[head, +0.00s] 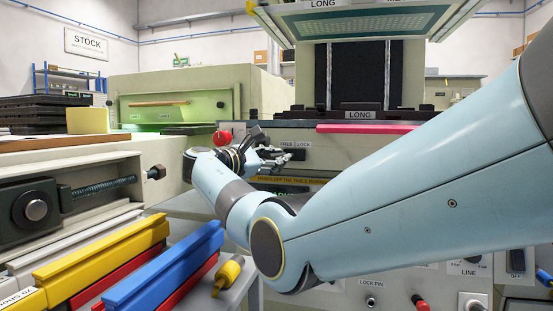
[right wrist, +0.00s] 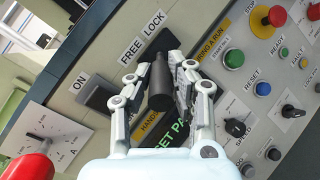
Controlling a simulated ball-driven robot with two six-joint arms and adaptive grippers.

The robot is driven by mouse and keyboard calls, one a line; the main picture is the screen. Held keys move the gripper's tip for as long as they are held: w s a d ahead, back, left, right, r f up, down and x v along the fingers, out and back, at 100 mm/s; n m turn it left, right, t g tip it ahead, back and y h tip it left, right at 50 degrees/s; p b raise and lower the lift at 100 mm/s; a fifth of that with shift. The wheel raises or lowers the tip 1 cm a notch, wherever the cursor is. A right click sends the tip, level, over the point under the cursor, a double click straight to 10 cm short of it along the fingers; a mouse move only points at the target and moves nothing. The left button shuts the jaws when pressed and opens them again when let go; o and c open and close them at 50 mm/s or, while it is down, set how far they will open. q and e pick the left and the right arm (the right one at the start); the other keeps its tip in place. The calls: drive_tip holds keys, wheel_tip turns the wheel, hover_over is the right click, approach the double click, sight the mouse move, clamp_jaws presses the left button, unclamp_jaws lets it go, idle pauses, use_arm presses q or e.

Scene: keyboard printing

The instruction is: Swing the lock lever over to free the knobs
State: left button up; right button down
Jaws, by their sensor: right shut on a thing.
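The lock lever (right wrist: 158,82) is a black cylindrical handle standing out from the grey panel in the right wrist view. Its dark base sits beside the FREE and LOCK labels (right wrist: 141,38), closer to LOCK. My right gripper (right wrist: 160,92) is shut on the lever, with one finger on each side of it. In the head view the right gripper (head: 277,156) reaches the panel just below the FREE | LOCK label (head: 295,143). There the fingers and wrist hide most of the lever. My left gripper is not in view.
A red knob (head: 222,137) stands left of the gripper. A pink-red bar (head: 371,128) lies above the panel on the right. Several buttons, including a red emergency stop (right wrist: 277,16), sit right of the lever. Yellow (head: 100,246) and blue (head: 165,265) bars lie front left.

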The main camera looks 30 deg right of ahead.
drive_tip(key=c, duration=1.2)
unclamp_jaws()
drive_tip(key=shift+o, duration=0.2)
drive_tip(key=shift+a, duration=0.1)
drive_tip(key=v, duration=1.2)
